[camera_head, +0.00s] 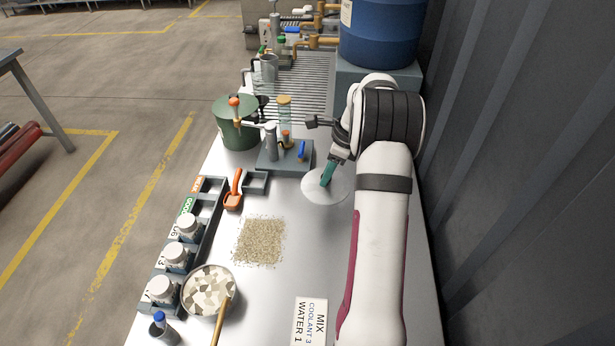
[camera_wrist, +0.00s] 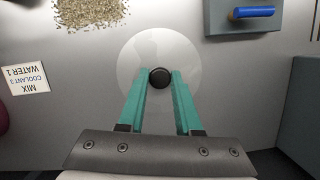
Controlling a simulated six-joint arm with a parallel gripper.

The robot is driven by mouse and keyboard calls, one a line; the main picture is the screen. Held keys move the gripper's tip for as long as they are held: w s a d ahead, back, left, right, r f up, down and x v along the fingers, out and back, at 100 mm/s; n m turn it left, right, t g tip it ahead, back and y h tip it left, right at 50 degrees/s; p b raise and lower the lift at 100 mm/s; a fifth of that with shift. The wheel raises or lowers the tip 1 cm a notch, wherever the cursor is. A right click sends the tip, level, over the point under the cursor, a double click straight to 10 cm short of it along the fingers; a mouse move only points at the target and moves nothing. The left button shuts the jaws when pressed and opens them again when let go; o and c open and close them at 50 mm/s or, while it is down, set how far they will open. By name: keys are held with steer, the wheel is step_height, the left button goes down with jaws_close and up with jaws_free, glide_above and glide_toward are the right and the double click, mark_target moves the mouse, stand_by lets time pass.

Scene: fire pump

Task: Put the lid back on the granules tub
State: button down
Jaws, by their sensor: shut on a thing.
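The lid (camera_head: 338,190) is a pale, translucent round disc with a black knob in its middle. It also shows in the wrist view (camera_wrist: 158,50). My gripper (camera_wrist: 160,78) has its green fingers shut on the knob; the fingers also show in the head view (camera_head: 327,174). The lid is at or just over the bench right of the middle; I cannot tell whether it touches. A round open container (camera_head: 208,286) with pale, patchy contents stands at the front left, and a green tub (camera_head: 236,132) at the back left. Neither has a readable label, so I cannot tell which is the granules tub.
A pile of tan granules (camera_head: 260,242) lies on the bench. A black rack (camera_head: 203,215) with white jars runs along the left edge, near an orange scoop (camera_head: 233,192). A grey block with a pump (camera_head: 285,158) stands behind. A mix card (camera_head: 310,320) lies in front.

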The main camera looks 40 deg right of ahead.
mark_target(340, 189)
steer(key=s, duration=0.1)
steer(key=s+d+r, duration=0.1)
steer(key=s+r, duration=0.1)
steer(key=shift+d, duration=0.3)
steer(key=shift+s+r, duration=0.3)
steer(key=shift+s, duration=0.05)
steer(key=w+a+r+n+g+y, duration=0.1)
steer(key=w+a+n, duration=0.3)
steer(key=a, duration=0.6)
steer(key=w+a+n+g, duration=0.1)
steer(key=a+n, duration=0.4)
steer(key=a, duration=0.6)
steer(key=s+a+n+g, duration=0.15)
steer(key=a+n, duration=0.25)
steer(key=a, duration=0.4)
steer(key=s+a+n+g, duration=0.1)
steer(key=s+a+n, duration=0.3)
steer(key=a, duration=0.5)
steer(key=shift+n, duration=0.3)
steer(key=shift+w+d+f, duration=0.1)
steer(key=shift+w+f, duration=0.05)
steer(key=shift+f, duration=0.85)
steer(key=shift+w+f, duration=0.2)
steer(key=shift+f, duration=0.8)
steer(key=shift+w+d+f, duration=0.1)
steer(key=shift+w+f, duration=0.05)
steer(key=shift+f, duration=0.85)
steer(key=shift+f, duration=0.15)
